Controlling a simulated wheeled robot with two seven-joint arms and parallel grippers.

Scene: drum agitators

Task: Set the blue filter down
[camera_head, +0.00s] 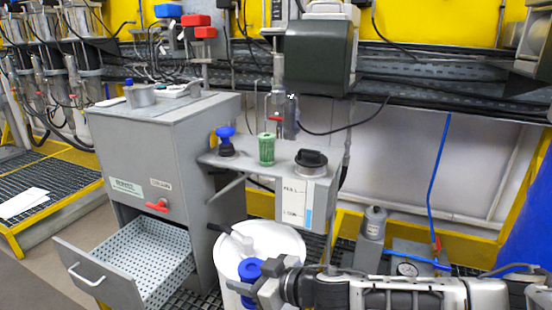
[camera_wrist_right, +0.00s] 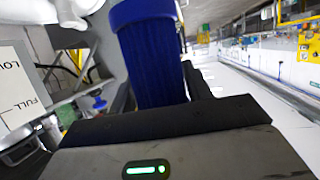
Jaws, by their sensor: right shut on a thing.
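The blue filter (camera_head: 249,270) is in my right gripper (camera_head: 262,288), low in the head view. It is held in front of the rim of a white bucket, and I cannot tell its height from this view. In the right wrist view the filter (camera_wrist_right: 150,55) fills the upper middle as a ribbed blue cylinder, close against the jaws. The right gripper is shut on it. The filter's lower end is hidden. My left gripper is not in view.
The white bucket (camera_head: 288,238) holds a dark-handled tool (camera_head: 232,234). Left is a grey cabinet with an open perforated drawer (camera_head: 150,258). A shelf (camera_head: 240,163) carries a green filter (camera_head: 266,149), a blue-knobbed part (camera_head: 226,141) and a black-capped opening (camera_head: 311,162). A grey bottle (camera_head: 373,228) stands right.

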